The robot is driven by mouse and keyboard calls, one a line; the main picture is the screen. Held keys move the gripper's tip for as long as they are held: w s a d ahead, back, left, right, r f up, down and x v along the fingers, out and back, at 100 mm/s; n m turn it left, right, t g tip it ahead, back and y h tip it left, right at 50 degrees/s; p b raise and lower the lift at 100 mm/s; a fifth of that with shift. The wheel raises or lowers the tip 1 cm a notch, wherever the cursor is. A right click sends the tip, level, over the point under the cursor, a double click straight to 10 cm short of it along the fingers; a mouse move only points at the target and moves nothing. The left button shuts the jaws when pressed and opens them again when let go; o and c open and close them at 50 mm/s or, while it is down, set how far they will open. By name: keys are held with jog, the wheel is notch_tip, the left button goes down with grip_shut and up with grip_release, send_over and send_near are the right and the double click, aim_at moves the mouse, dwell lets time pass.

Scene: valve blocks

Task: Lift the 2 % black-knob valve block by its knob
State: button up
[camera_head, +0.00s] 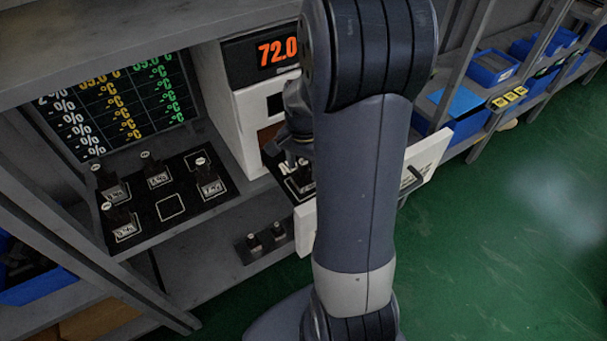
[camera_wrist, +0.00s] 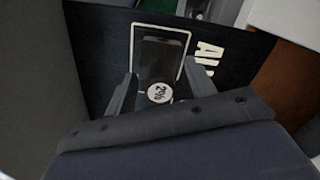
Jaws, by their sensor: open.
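The 2 % valve block (camera_wrist: 163,55) stands inside a white-outlined square on a black plate (camera_wrist: 105,60) in the wrist view. Its round white label reading 2% (camera_wrist: 159,93) sits on top of the dark knob. My gripper (camera_wrist: 160,82) is open, with one finger on each side of the knob. I cannot tell whether either finger touches it. In the head view, my gripper (camera_head: 299,130) is partly hidden by my arm, in front of the white oven-like unit. The block (camera_head: 304,183) shows only in part there, beside my arm.
The white unit (camera_head: 232,110) has an orange 72.0 display (camera_head: 277,51) and an open door (camera_head: 428,160) at right. Two small dark pieces (camera_head: 265,240) sit on the lower shelf.

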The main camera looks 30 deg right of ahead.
jog(key=shift+f, duration=0.1)
jog(key=shift+c, duration=0.2)
grip_shut()
dwell(0.4)
